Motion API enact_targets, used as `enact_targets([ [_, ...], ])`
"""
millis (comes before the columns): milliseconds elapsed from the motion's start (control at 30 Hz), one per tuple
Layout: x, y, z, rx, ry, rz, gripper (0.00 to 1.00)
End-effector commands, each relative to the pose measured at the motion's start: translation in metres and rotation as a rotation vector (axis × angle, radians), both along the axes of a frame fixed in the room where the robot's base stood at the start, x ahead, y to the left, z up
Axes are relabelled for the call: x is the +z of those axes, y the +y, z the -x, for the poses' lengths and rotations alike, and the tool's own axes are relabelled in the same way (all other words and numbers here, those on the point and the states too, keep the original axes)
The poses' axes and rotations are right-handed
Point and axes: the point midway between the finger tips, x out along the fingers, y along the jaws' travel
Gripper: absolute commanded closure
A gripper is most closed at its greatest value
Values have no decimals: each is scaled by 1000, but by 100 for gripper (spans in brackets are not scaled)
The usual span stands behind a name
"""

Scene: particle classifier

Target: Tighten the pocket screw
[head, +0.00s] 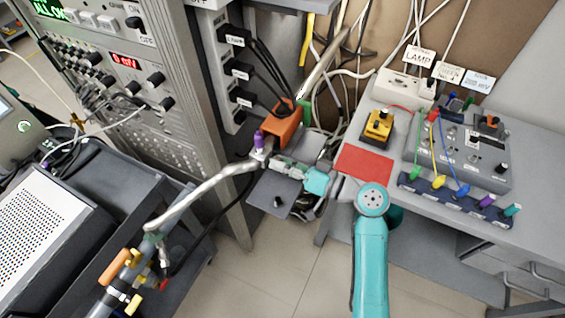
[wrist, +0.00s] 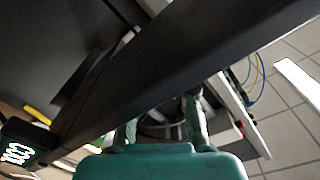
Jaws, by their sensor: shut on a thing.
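My gripper (head: 277,161) reaches left from its teal wrist, with its grey-green fingers at the small metal fitting (head: 262,155) at the end of the bent pipe. A purple knob (head: 259,137) stands upright on this fitting, just beyond the fingertips. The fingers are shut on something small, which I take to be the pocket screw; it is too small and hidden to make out. In the wrist view the two fingers of my gripper (wrist: 162,125) stand apart, and a dark bar (wrist: 170,75) crosses in front and hides their tips.
An orange block (head: 285,128) stands just behind the fitting. A dark plate (head: 268,196) with a black knob lies below the fingers. The bent pipe (head: 205,190) runs down left. A bench (head: 440,225) with a red mat is at the right. The instrument rack (head: 185,150) is left.

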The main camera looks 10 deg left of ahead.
Motion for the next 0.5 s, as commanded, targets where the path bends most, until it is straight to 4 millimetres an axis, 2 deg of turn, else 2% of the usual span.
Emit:
enact_targets([
  [500,0,0,0,-1,29,-10,100],
])
